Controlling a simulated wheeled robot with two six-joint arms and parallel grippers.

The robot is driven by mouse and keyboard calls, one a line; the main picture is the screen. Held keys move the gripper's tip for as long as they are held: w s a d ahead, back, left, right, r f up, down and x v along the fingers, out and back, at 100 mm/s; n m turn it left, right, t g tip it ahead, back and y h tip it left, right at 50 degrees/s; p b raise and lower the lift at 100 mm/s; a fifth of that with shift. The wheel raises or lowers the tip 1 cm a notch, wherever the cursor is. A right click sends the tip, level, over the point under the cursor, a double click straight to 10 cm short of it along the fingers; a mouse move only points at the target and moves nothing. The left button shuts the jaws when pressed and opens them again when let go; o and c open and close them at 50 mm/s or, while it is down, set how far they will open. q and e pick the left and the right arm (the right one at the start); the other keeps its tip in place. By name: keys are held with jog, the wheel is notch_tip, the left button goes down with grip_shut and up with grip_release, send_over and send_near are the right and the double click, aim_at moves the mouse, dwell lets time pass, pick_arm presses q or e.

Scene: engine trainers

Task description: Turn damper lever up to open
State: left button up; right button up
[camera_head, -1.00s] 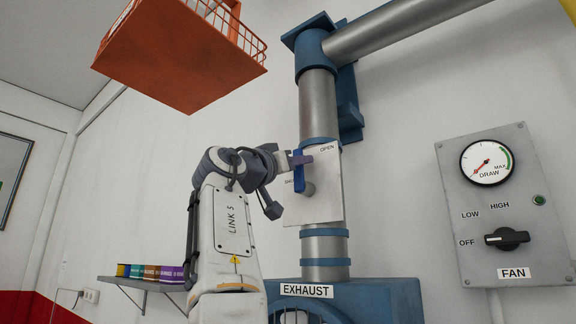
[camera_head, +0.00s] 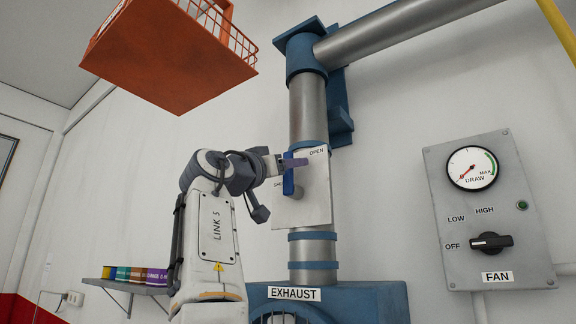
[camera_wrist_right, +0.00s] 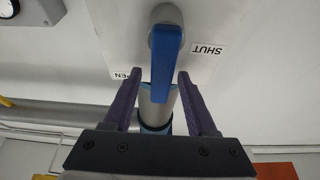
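The blue damper lever (camera_head: 288,173) is on a light plate (camera_head: 316,198) fixed to the exhaust pipe. It points straight up from its round grey hub, its tip just left of the OPEN label (camera_head: 317,151). The SHUT label is partly hidden in the head view and shows in the right wrist view (camera_wrist_right: 207,50). My right gripper (camera_head: 295,162) is at the lever's upper part. In the right wrist view, which is upside down, its purple fingers (camera_wrist_right: 159,102) are apart on both sides of the lever (camera_wrist_right: 167,62), with visible gaps. My left gripper is not in view.
An orange wire basket (camera_head: 170,60) hangs at upper left. A grey fan panel (camera_head: 490,215) with a gauge and black knob is at right. The blue exhaust housing (camera_head: 375,300) is below the pipe.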

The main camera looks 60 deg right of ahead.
jog(key=shift+a+f, duration=0.2)
jog(key=shift+a, duration=0.05)
jog(key=b+v, duration=0.5)
jog(key=v, duration=0.4)
jog(key=shift+a, duration=0.45)
jog(key=shift+w+f, duration=0.1)
